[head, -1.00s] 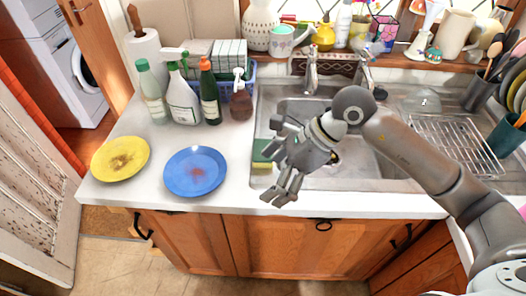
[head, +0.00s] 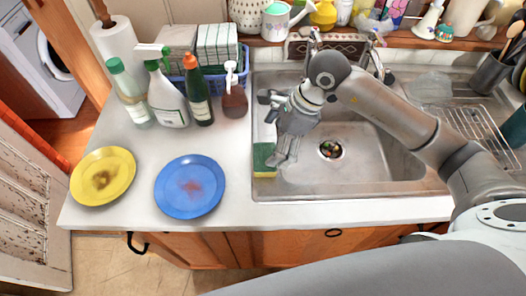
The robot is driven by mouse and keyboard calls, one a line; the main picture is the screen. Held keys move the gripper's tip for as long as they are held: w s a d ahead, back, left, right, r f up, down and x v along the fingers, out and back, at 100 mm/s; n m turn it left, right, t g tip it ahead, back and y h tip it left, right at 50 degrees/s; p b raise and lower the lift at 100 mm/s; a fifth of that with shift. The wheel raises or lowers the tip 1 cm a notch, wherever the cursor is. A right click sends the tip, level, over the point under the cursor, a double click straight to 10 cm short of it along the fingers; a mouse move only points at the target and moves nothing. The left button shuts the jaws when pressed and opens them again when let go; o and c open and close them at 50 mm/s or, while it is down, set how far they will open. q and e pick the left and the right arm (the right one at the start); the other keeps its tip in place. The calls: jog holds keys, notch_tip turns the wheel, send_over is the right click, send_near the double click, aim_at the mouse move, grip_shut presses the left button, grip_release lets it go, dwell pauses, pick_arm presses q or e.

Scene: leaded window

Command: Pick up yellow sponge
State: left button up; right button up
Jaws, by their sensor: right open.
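The sponge (head: 264,158), dark green on top with a yellow lower edge, sits at the front left corner of the sink (head: 380,180). My right gripper (head: 273,132) is open and empty, just above and beside the sponge, with its fingers pointing left. One lower finger reaches close to the sponge's right side; I cannot tell whether it touches. My left gripper is not in view.
A blue plate (head: 190,187) and a yellow plate (head: 103,176), both stained, lie on the counter to the left. Several bottles, among them a green one (head: 198,95), stand behind them by a blue basket (head: 233,68). A wire rack (head: 478,125) is at right.

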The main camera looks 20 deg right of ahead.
aim_at(265, 156)
jog(key=shift+s+a+f, duration=0.25)
jog(key=shift+a+f, duration=0.15)
jog(key=shift+f, duration=0.25)
jog(key=shift+w+a+f+p, duration=0.1)
jog(key=shift+f+p, duration=0.15)
jog(key=shift+p, duration=0.05)
jog(key=p+x, duration=0.2)
jog(key=x, duration=0.3)
jog(key=shift+w, duration=0.15)
jog(key=shift+w+f, duration=0.1)
jog(key=shift+f, duration=0.05)
jog(key=shift+c, duration=0.4)
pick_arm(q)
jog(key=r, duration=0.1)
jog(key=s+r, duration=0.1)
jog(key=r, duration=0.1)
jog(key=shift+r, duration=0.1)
pick_arm(e)
jog(key=c, duration=0.6)
